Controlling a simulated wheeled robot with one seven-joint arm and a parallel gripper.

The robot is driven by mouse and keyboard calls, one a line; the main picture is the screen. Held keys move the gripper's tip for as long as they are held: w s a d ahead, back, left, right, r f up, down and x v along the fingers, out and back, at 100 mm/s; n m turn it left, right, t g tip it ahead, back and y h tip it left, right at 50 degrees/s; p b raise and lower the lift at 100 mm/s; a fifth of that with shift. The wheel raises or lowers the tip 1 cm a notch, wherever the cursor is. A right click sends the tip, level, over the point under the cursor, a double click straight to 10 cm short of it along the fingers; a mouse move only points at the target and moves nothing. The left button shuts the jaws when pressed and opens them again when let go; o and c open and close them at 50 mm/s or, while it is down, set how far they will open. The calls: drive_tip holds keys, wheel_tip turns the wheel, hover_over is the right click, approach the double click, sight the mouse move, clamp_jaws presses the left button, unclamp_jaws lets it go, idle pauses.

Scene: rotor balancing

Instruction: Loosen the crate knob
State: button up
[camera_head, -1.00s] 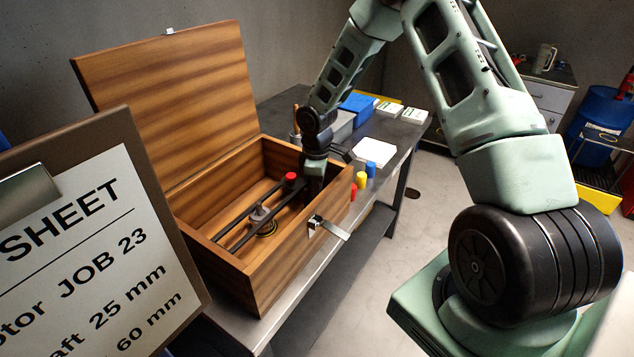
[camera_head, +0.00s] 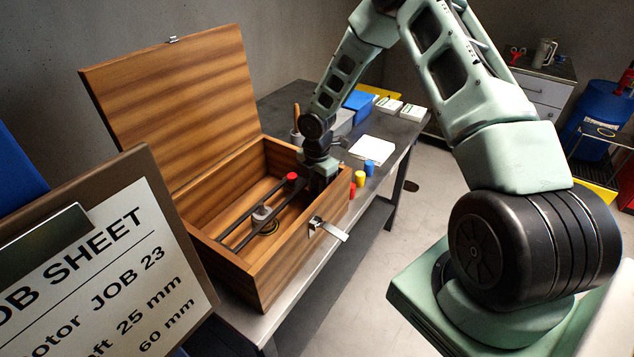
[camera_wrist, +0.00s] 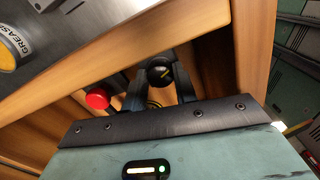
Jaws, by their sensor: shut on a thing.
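The wooden crate (camera_head: 262,268) stands on the bench with its lid (camera_head: 170,95) open. Inside, two dark rails run lengthwise, with a red knob (camera_head: 291,177) at their far end. My gripper (camera_head: 318,187) reaches down into the crate's far right corner, beside the red knob. In the wrist view a round black knob (camera_wrist: 160,72) with a yellow mark sits between my two dark fingers (camera_wrist: 161,90), which are shut on it. The red knob (camera_wrist: 97,98) is to the left, outside the fingers. In the head view my gripper and the crate wall hide the black knob.
The crate's walls stand close around my gripper. A metal latch (camera_head: 328,229) sticks out at the front. Yellow (camera_head: 360,177), blue (camera_head: 369,167) and red small cylinders stand just right of the crate. A job sheet clipboard (camera_head: 120,270) fills the lower left. A grease tin (camera_wrist: 12,48) shows in the wrist view.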

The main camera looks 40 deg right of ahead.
sight(316, 189)
drive_tip(key=n+p, duration=0.1)
drive_tip(key=n, duration=0.1)
drive_tip(key=n+p, duration=0.1)
drive_tip(key=n, duration=0.2)
drive_tip(key=shift+w+r, duration=0.15)
idle(0.4)
drive_tip(key=o, duration=1)
drive_tip(key=shift+c, duration=0.2)
wheel_tip(316, 189, up, 17)
drive_tip(key=b, duration=0.3)
drive_tip(key=shift+r, duration=0.15)
drive_tip(key=shift+a, duration=0.1)
